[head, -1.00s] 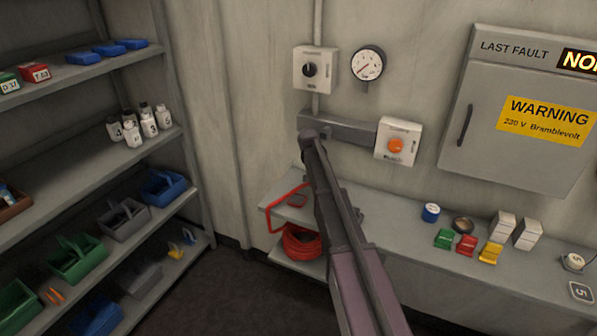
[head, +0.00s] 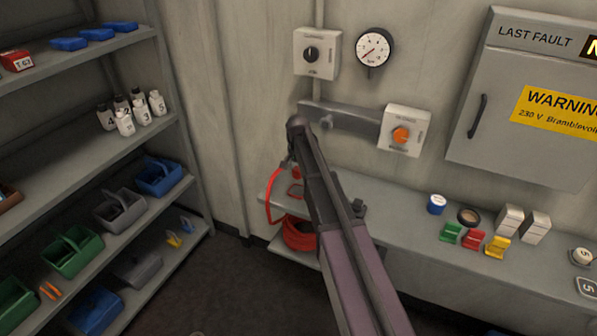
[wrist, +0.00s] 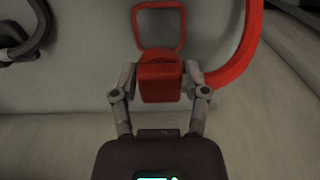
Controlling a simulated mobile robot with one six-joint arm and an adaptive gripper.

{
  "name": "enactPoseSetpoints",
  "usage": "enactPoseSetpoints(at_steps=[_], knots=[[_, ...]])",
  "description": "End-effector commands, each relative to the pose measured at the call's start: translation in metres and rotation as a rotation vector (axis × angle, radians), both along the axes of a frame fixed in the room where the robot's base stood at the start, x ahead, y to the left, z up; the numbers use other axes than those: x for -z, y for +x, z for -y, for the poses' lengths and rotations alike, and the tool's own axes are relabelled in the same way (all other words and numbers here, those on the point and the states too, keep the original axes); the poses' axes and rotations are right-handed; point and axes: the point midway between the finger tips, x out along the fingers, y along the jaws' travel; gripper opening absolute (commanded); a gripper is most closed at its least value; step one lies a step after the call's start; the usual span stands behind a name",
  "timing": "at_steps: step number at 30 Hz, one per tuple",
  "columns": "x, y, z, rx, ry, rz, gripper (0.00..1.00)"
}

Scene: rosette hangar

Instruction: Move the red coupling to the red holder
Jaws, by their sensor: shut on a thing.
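My gripper (wrist: 160,88) is shut on the red coupling (wrist: 160,78), a red block between its two fingers in the wrist view. In the head view my gripper (head: 293,166) and the red coupling (head: 296,173) are small and partly hidden by my arm, above the left end of the bench. A small red stand (head: 471,242), which appears to be the red holder, is farther right between a green one and a yellow one.
A red hose (head: 270,200) arches beside the bench (head: 400,215) and coils below; it shows at right in the wrist view (wrist: 240,55). A green stand (head: 450,233) and yellow stand (head: 498,246) flank the red one. A wall box (head: 404,130) hangs above. Shelving stands left.

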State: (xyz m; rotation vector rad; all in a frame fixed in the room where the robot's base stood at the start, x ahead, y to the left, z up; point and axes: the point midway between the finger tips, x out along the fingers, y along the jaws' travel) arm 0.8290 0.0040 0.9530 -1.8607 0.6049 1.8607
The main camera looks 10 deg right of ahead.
Motion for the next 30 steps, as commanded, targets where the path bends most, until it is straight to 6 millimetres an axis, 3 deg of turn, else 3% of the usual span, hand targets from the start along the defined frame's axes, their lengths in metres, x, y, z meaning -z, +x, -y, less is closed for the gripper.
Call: enactPoseSetpoints(at_steps=[30], knots=[[0.056, 0.0, 0.001, 0.0, -0.001, -0.001, 0.0]])
